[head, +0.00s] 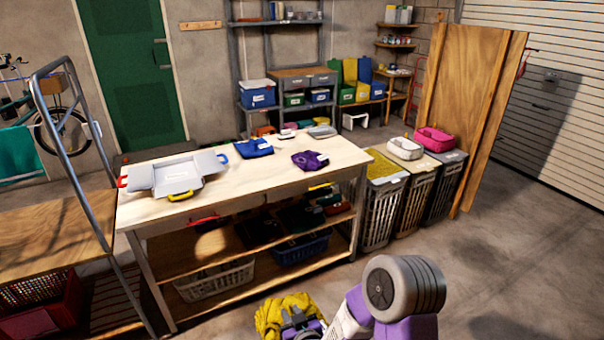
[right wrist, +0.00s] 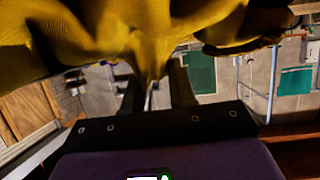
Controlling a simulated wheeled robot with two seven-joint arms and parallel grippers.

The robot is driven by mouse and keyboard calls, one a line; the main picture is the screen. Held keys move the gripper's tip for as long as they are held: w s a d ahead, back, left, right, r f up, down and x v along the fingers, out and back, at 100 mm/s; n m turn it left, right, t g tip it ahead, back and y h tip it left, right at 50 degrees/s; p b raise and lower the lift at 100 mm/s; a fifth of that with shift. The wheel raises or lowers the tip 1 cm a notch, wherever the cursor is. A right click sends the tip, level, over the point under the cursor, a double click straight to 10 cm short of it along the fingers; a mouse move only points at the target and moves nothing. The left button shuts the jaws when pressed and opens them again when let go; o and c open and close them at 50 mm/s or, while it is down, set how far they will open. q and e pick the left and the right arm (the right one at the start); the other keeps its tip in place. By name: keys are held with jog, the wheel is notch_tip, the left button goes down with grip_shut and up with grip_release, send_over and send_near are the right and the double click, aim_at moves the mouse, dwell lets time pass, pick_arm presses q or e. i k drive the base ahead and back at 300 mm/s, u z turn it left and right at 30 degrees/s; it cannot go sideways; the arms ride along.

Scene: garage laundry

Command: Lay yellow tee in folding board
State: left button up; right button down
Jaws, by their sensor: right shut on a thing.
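The yellow tee (head: 287,312) is a crumpled yellow cloth at the bottom of the head view, in front of the table. My right gripper (head: 303,325) is shut on it and holds it bunched. In the right wrist view the yellow cloth (right wrist: 150,35) hangs across the top, pinched between the fingers of my right gripper (right wrist: 152,85). The folding board (head: 178,174) lies opened out on the left of the table, light grey, with red, blue and yellow handles. No cloth shows on it. My left gripper is not in view.
The pale table (head: 250,186) also bears a blue folded cloth (head: 254,148), a purple folded cloth (head: 310,160) and small grey items at the back. Its lower shelves hold baskets and cloths. Hampers (head: 415,195) stand at its right. A metal frame (head: 85,170) rises at the left.

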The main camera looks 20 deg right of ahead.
aim_at(176, 176)
jog(key=z, duration=0.55)
jog(key=i, duration=0.5)
jog(key=z, duration=0.6)
jog(key=i, duration=0.75)
jog(key=u, duration=0.3)
